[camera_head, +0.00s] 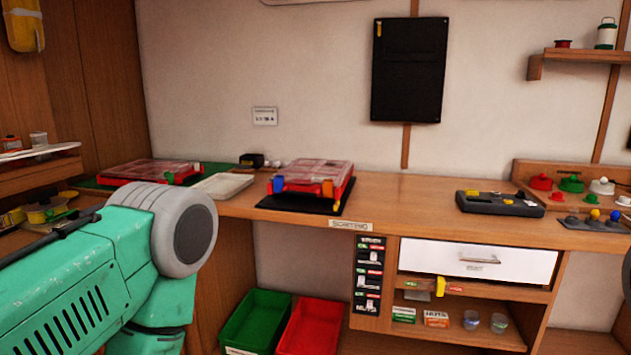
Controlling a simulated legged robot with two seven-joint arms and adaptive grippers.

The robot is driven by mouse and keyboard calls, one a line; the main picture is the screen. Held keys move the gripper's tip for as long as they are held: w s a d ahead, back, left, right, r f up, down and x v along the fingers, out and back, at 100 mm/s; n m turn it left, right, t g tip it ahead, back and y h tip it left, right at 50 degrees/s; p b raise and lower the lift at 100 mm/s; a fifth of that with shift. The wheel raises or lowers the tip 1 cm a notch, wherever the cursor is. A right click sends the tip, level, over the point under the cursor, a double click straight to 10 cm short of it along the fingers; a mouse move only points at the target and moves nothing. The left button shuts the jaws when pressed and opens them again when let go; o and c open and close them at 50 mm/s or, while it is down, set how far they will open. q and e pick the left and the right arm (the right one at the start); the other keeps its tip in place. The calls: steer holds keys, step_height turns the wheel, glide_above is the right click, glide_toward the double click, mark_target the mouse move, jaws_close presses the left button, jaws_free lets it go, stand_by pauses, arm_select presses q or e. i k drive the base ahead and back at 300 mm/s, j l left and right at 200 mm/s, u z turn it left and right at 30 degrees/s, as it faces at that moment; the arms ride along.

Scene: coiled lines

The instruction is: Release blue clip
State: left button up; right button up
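A blue clip (278,184) sits on the front left of a red case with a clear lid (310,174). An orange clip (327,188) sits on the case's front right. The case appears closed and rests on a black mat (267,202) on the wooden bench. The blue clip is too small to tell whether it is latched. My teal left arm fills the lower left, but its gripper is out of view.
A second red case (150,170) lies on a green mat at the left, beside a white tray (223,186). A black and yellow case (499,204) lies at the right. Green (257,321) and red (312,326) bins stand below.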

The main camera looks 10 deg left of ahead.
mark_target(278, 180)
steer(key=i+j+z, duration=0.45)
steer(key=i+j, duration=0.95)
steer(key=i, duration=0.05)
